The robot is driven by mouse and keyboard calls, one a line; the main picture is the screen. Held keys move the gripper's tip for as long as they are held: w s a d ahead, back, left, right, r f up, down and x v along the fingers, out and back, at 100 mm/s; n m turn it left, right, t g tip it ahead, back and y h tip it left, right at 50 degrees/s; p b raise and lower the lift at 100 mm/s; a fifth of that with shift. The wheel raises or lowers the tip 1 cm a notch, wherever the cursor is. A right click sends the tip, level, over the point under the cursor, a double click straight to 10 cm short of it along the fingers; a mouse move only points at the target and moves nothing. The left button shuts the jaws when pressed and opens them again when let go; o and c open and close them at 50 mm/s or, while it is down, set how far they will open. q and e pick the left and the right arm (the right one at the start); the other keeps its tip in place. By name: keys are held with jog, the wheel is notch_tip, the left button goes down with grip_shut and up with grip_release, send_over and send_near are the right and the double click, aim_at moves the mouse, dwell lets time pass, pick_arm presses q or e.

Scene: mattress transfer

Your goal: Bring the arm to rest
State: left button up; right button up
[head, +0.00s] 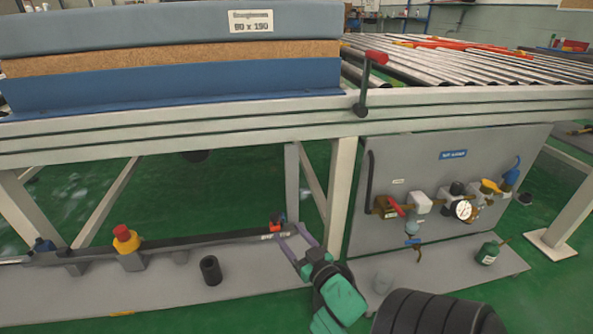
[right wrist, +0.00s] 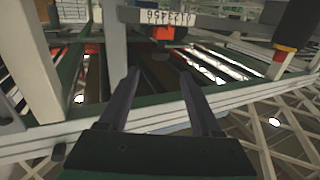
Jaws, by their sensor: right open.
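My right gripper (head: 290,234) is low in the head view, in front of the conveyor frame's leg, with its two fingers spread apart. In the right wrist view, the same gripper (right wrist: 159,80) has a clear gap between its dark fingers and holds nothing. A small orange-red part (head: 277,221) at the end of a dark rail lies just beyond the fingertips; I cannot tell whether they touch it. My left gripper is out of view.
A mattress stack (head: 170,60) lies on the conveyor frame at upper left, beside steel rollers (head: 460,70). A grey lower shelf (head: 200,290) carries a red-and-yellow button (head: 126,240) and a black cylinder (head: 210,270). A valve panel (head: 400,165) stands to the right.

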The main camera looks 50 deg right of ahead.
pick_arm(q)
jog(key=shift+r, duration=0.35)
pick_arm(e)
jog(key=shift+v, duration=1.2)
